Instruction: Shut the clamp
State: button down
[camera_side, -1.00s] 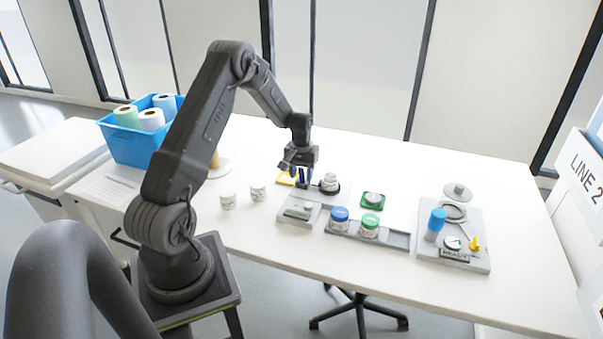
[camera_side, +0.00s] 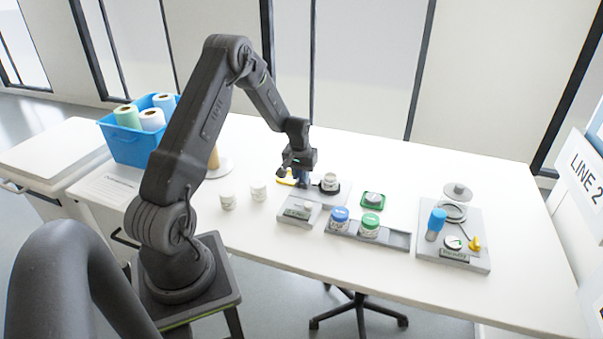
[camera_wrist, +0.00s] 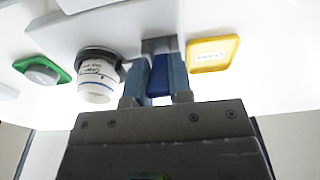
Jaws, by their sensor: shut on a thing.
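A white jar (camera_side: 330,179) with writing on it stands in a dark round clamp base (camera_side: 329,189). In the wrist view the jar (camera_wrist: 97,88) is held against the dark ring (camera_wrist: 88,53), left of my fingers. My gripper (camera_side: 303,181) is just left of the jar in the side view. In the wrist view its two fingers (camera_wrist: 158,85) close on a blue lever (camera_wrist: 158,78) beside a grey block (camera_wrist: 160,46). The fingers hide part of the lever, and how far the clamp is closed cannot be told.
A yellow tray (camera_wrist: 214,53) lies close beside the fingers. A green tray (camera_side: 373,200) with a grey lid is right of the clamp. In front are a grey block (camera_side: 298,210) and a rack (camera_side: 399,239) with blue- and green-lidded jars.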

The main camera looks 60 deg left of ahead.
jog(key=shift+s+d+f+t+y, duration=0.15)
jog(key=shift+s+f+t+y, duration=0.05)
jog(key=shift+t+y, duration=0.4)
jog(key=c, duration=1)
grip_release()
jog(key=v, duration=1.4)
jog(key=shift+w, duration=0.1)
